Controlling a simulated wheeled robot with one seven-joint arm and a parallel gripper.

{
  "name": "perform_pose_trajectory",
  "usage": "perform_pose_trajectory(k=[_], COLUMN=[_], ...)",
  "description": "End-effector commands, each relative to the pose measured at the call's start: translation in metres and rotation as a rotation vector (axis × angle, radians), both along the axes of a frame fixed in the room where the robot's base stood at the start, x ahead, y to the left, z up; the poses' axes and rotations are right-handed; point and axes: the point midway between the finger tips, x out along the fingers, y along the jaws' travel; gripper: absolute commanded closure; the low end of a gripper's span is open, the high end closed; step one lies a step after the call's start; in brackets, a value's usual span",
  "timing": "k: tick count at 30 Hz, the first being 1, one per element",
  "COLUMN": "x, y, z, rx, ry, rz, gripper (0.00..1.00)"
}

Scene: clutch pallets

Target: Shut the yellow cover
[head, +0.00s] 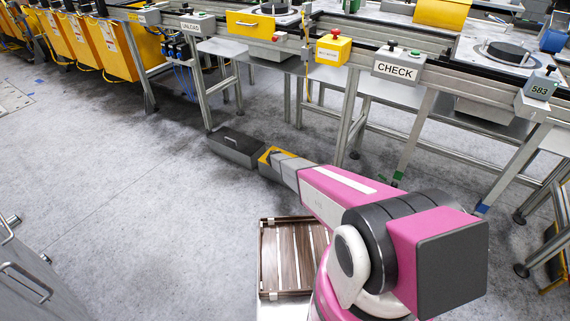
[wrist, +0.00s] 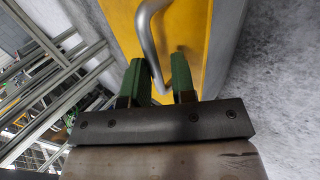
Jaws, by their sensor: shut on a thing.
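The yellow cover (wrist: 195,30) fills the upper middle of the wrist view, with a bent grey metal handle (wrist: 146,32) on it. My gripper (wrist: 159,78) has its two green fingers on either side of the handle's lower part and is shut on it. In the head view a small part of the yellow cover (head: 265,155) shows on a low box near the floor, just beyond the end of my arm. My arm hides most of it, and the fingers do not show there. I cannot tell how far the cover stands open.
A dark grey box (head: 236,147) with a handled lid stands on the floor just left of the yellow cover. The conveyor frame's legs (head: 357,130) stand behind it. A slatted wooden pallet (head: 267,260) lies near my base.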

Motion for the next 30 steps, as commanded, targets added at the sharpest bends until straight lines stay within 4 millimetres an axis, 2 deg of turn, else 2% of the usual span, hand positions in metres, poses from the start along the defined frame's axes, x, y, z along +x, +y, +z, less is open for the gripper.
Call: perform_pose_trajectory(k=[1, 10, 11, 12, 23, 30], x=[-0.006, -0.006, -0.006, -0.006, -0.008, -0.024], y=[0.003, 0.004, 0.005, 0.004, 0.005, 0.015], z=[-0.015, -0.015, -0.015, -0.015, -0.01, 0.015], rx=[0.009, 0.007, 0.007, 0.007, 0.008, 0.009], ry=[0.018, 0.019, 0.019, 0.02, 0.016, 0.014], rz=[-0.007, -0.004, -0.004, -0.005, -0.005, -0.003], gripper=[1.0, 1.0, 0.65, 0.62, 0.62, 0.62])
